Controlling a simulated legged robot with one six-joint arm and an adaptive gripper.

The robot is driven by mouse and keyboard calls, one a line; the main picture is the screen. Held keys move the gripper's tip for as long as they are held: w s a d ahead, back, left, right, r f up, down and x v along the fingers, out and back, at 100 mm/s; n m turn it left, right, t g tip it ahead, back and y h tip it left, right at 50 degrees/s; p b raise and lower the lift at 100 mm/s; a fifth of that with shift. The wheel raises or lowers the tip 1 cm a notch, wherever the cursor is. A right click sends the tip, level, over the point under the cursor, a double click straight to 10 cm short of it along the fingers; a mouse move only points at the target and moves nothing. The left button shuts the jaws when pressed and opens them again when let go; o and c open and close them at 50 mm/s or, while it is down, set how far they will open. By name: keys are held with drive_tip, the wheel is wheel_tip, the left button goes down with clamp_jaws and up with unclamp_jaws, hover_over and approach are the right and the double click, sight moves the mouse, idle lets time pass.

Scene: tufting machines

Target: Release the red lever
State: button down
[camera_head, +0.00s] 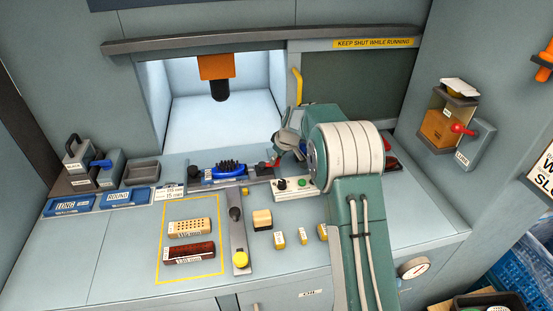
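A small red part (276,164), possibly a red lever, shows at the right end of the dark holder with the blue brush. My gripper (281,150) is right at this red part, pointing down and left, and hides some of it. My forearm covers much of the gripper, so I cannot tell whether its fingers are open or closed on the red part. Another lever with a red knob (462,129) sticks out of a grey box on the right wall, well apart from my gripper.
The blue brush (230,169) sits in its holder beside my gripper. A panel with a green button (302,183) is just below. A bright recess with an orange-and-black head (217,72) is behind.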

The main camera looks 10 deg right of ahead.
drive_tip(key=shift+s+f, duration=0.15)
idle(0.4)
drive_tip(key=m, duration=0.1)
drive_tip(key=s+m+h, duration=0.1)
drive_tip(key=m, duration=0.1)
drive_tip(key=shift+s+a, duration=0.15)
drive_tip(key=shift+a, duration=0.15)
drive_tip(key=m, duration=0.1)
drive_tip(key=s+a+m+h, duration=0.1)
drive_tip(key=m, duration=0.1)
drive_tip(key=m+h, duration=0.1)
drive_tip(key=m, duration=0.1)
drive_tip(key=shift+s+a+f+t, duration=0.1)
drive_tip(key=shift+s+a+t, duration=0.15)
drive_tip(key=shift+s+t, duration=0.05)
drive_tip(key=m, duration=0.1)
drive_tip(key=a+m+h, duration=0.1)
drive_tip(key=m, duration=0.1)
drive_tip(key=shift+s+a, duration=0.1)
drive_tip(key=shift+s, duration=0.2)
drive_tip(key=shift+s+a+m+g+h, duration=0.1)
drive_tip(key=shift+a+m+g+h, duration=0.3)
drive_tip(key=shift+m, duration=0.8)
drive_tip(key=shift+s+a+m+g+h, duration=0.1)
drive_tip(key=shift+a+m+g+h, duration=0.3)
drive_tip(key=shift+m, duration=0.8)
drive_tip(key=shift+a, duration=0.1)
